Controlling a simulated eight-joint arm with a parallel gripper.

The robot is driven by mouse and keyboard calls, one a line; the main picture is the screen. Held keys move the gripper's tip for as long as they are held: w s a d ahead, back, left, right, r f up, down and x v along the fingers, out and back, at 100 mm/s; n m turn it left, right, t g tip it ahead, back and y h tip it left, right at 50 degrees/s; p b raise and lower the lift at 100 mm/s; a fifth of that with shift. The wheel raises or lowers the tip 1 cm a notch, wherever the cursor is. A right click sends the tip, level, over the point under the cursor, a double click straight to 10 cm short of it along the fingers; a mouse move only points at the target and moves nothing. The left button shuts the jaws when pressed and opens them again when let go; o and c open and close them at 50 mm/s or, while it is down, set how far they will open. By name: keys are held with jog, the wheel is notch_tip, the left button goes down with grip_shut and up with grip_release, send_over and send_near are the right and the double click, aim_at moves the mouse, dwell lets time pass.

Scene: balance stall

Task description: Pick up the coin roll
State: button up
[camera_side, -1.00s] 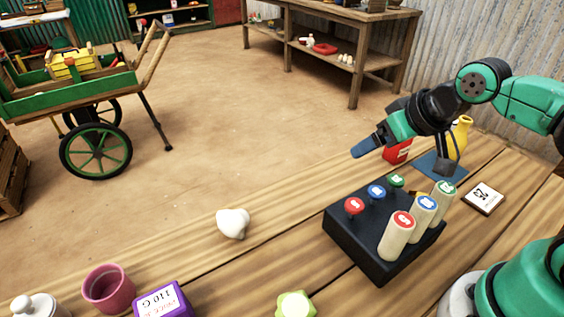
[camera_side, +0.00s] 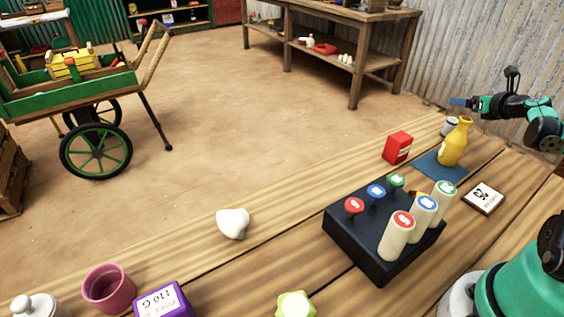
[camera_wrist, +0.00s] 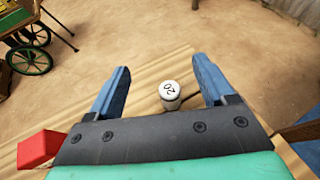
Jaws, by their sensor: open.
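A short white cylinder (camera_wrist: 170,92) marked 20, which looks like the coin roll, stands upright on the table in the wrist view. It lies between my fingers in that picture, a little nearer the right finger. In the side view the coin roll (camera_side: 449,127) is a small pale cylinder at the table's far edge, partly behind the yellow bottle. My gripper (camera_side: 461,102) is above and slightly right of it there, apart from it. The wrist view shows my gripper (camera_wrist: 161,65) open, with both blue fingers spread and nothing held.
The yellow bottle (camera_side: 454,145) stands on a blue mat (camera_side: 431,165) close to the coin roll. A red box (camera_side: 397,147) is left of them. A black block (camera_side: 349,238) with colored pegs and cream cylinders and a tile (camera_side: 483,197) are nearer.

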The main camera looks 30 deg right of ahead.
aim_at(447, 123)
notch_tip(447, 123, down, 7)
jog(key=shift+s+d, duration=0.15)
jog(key=x, duration=0.5)
jog(key=shift+c, duration=0.3)
grip_shut()
